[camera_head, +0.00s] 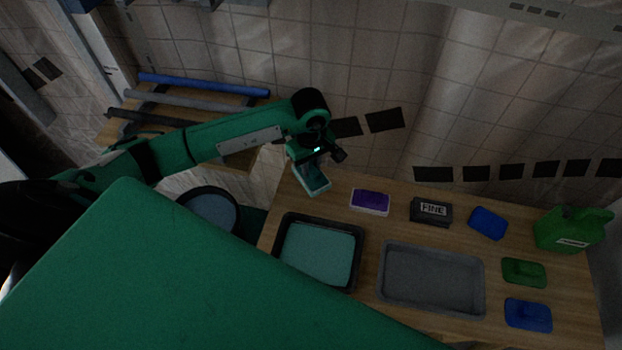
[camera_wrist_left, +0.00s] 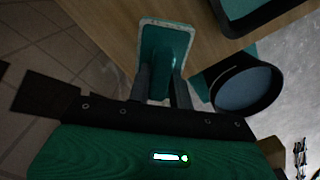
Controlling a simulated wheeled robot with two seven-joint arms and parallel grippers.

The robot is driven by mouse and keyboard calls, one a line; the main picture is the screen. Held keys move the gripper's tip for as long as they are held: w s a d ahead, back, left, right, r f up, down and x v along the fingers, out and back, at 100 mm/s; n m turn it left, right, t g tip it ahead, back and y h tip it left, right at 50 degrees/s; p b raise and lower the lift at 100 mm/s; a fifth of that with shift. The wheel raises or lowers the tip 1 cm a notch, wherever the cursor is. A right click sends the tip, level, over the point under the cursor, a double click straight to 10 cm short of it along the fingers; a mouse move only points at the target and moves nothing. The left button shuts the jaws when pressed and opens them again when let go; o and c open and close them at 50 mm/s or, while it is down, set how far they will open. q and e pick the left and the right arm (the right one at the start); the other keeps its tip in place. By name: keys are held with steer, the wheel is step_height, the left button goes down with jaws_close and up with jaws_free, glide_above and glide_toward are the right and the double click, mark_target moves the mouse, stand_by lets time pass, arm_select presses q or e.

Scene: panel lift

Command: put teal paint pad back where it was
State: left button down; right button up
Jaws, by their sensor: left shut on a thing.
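The teal paint pad (camera_head: 316,180), with a pale edge, is at the far left end of the wooden table (camera_head: 400,214) in the head view. My left gripper (camera_head: 321,158) is shut on it from above. In the left wrist view the pad (camera_wrist_left: 165,48) sits between the two fingers of my gripper (camera_wrist_left: 163,84). I cannot tell whether the pad touches the table. My right gripper is not in view.
A black tray of teal paint (camera_head: 318,252) and an empty grey tray (camera_head: 431,277) stand on the table. A purple pad (camera_head: 370,201), a block marked FINE (camera_head: 431,211), blue pads (camera_head: 488,222) and a green jug (camera_head: 572,230) lie right. A bucket (camera_head: 208,211) is left.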

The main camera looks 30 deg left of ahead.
mark_target(311, 166)
arm_select(q)
step_height(311, 166, down, 3)
steer(key=shift+r, duration=0.1)
steer(key=shift+f, duration=0.55)
step_height(311, 166, down, 3)
steer(key=shift+f+p, duration=0.2)
steer(key=shift+p, duration=0.25)
steer(key=shift+f, duration=0.2)
steer(key=shift+s, duration=0.1)
steer(key=c, duration=1.6)
jaws_free()
steer(key=shift+c, duration=0.2)
steer(key=o, duration=1)
steer(key=shift+f, duration=0.1)
steer(key=shift+w+r, duration=0.2)
steer(key=shift+r, duration=0.3)
step_height(311, 166, up, 10)
steer(key=shift+r+b, duration=0.2)
steer(key=shift+b, duration=1)
steer(key=shift+s+r, duration=0.1)
steer(key=shift+r, duration=0.35)
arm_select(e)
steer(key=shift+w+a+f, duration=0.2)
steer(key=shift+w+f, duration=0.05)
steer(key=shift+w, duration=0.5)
